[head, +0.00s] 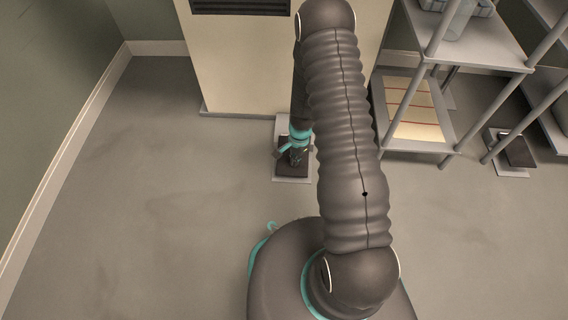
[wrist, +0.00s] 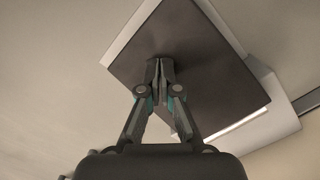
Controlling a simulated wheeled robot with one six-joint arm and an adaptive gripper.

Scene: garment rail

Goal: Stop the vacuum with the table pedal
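A floor pedal with a dark plate (head: 285,171) on a pale base stands at the foot of the cream cabinet. The same dark plate (wrist: 205,75) fills the middle of the wrist view. My gripper (head: 297,158) points down over this plate, and its fingertips (wrist: 159,70) are together with nothing seen between them. The tips are at the plate's surface or just above it; I cannot tell if they press it. A second dark pedal (head: 520,151) on a pale base lies at the right by the rack. No label shows which is the table pedal.
The cream cabinet (head: 240,70) with a dark vent stands behind the near pedal. A grey rack (head: 480,50) with shelves and posts stands at the right, a striped pale board (head: 410,110) on its low shelf. The floor (head: 150,210) at the left is clear up to the wall.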

